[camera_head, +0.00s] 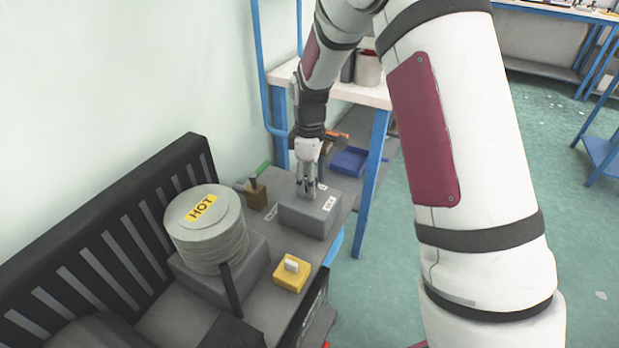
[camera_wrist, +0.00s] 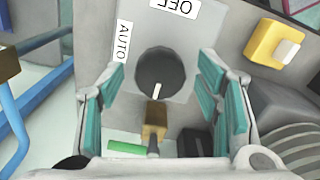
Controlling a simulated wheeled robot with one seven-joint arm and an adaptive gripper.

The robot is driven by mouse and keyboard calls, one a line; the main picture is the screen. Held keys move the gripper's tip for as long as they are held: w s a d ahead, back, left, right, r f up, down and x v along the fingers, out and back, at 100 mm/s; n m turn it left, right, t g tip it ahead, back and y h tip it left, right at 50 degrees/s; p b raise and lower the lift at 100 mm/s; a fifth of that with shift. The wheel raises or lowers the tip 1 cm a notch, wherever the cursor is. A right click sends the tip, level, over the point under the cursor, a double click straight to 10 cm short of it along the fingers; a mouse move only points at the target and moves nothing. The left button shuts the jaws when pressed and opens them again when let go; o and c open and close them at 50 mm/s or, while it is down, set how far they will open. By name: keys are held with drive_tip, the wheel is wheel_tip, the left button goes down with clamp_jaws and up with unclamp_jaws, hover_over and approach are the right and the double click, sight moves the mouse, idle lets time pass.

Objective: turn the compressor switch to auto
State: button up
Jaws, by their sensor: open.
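The switch is a dark round knob (camera_wrist: 160,72) on a grey box (camera_wrist: 190,55) in the wrist view. A white mark sits at the knob's lower edge in that view. The AUTO label (camera_wrist: 123,41) is at the knob's left and the OFF label (camera_wrist: 175,7) is above it, upside down. The grey box also shows in the head view (camera_head: 303,218). My gripper (camera_head: 308,192) points down over this box, open, with its teal-padded fingers (camera_wrist: 161,68) on either side of the knob. I cannot tell whether they touch it. In the head view my gripper hides the knob.
The compressor's round tank (camera_head: 207,235) with a HOT label stands to the left. A yellow box with a white switch (camera_head: 291,265) sits in front. A blue-legged shelf (camera_head: 371,180) stands behind.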

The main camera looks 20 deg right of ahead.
drive_tip(key=c, duration=1.2)
drive_tip(key=shift+o, duration=0.2)
drive_tip(key=m+p, duration=0.1)
drive_tip(key=m, duration=0.3)
drive_tip(key=m+p, duration=0.1)
drive_tip(key=m, duration=0.4)
drive_tip(key=m+p, duration=0.1)
drive_tip(key=m, duration=0.3)
drive_tip(key=shift+a+m, duration=0.1)
drive_tip(key=shift+m, duration=0.2)
drive_tip(key=shift+m+p, duration=0.65)
drive_tip(key=shift+m, duration=1.55)
